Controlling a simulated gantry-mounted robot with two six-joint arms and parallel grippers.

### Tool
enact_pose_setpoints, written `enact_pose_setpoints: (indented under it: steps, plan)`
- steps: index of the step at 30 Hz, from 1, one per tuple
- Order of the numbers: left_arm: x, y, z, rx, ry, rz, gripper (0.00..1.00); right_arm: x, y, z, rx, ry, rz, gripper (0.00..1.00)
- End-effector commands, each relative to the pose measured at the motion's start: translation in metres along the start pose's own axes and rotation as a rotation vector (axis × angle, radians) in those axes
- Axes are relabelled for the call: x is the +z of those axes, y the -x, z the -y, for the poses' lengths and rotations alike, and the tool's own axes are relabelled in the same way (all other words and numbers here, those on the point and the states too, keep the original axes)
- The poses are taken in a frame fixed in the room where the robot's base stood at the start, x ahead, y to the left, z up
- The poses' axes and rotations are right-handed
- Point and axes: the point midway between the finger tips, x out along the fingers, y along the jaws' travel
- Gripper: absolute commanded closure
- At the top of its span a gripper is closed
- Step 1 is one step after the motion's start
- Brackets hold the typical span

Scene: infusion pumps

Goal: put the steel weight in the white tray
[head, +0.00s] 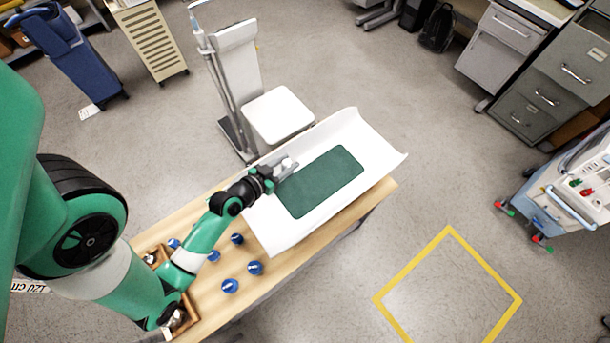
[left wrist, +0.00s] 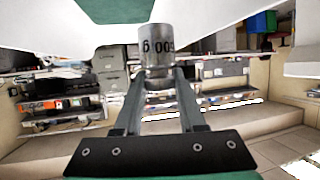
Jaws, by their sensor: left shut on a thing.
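The steel weight is a grey metal cylinder with dark printed markings (left wrist: 157,52), shown upside down in the left wrist view. In the head view it is a small pale shape (head: 288,162) at my fingertips. My left gripper (head: 282,169) is shut on the weight, over the near left part of the white tray (head: 375,137). The tray is a wide curved sheet with a dark green mat (head: 322,182) on it. The mat also shows in the left wrist view (left wrist: 115,10). I cannot tell whether the weight touches the tray. My right gripper is out of view.
The tray lies on a wooden table (head: 275,285). Several blue-topped items (head: 255,268) stand on the table's near left part, beside wooden boxes (head: 185,318) partly hidden by my arm. A pale column with a white square platform (head: 278,116) stands behind the table.

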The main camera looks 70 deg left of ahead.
Motion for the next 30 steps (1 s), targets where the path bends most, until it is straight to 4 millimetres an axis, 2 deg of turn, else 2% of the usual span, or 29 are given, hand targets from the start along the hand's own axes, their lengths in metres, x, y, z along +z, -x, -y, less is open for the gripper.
enact_pose_setpoints:
  steps: [1, 4, 6, 12, 20, 24, 27, 30]
  plan:
    - [-0.002, -0.003, -0.011, 0.013, -0.008, -0.006, 1.0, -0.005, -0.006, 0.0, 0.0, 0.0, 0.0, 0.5]
    - [0.015, -0.015, -0.023, 0.012, -0.008, -0.005, 1.0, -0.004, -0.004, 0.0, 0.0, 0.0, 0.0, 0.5]
    - [0.026, -0.022, -0.029, 0.01, -0.008, -0.007, 1.0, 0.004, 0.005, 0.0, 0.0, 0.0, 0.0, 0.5]
    - [0.041, -0.034, -0.042, 0.01, -0.005, -0.008, 1.0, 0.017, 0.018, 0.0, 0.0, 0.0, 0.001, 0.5]
    - [0.042, -0.036, -0.046, 0.007, -0.002, -0.005, 1.0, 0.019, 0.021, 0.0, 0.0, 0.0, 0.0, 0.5]
    - [0.056, -0.045, -0.054, 0.006, -0.004, -0.008, 1.0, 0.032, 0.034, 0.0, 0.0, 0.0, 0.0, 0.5]
    - [0.072, -0.051, -0.052, 0.003, 0.0, -0.005, 1.0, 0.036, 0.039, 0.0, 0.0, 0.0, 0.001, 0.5]
    - [0.077, -0.053, -0.052, 0.003, 0.0, -0.007, 1.0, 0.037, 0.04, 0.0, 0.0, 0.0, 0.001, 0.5]
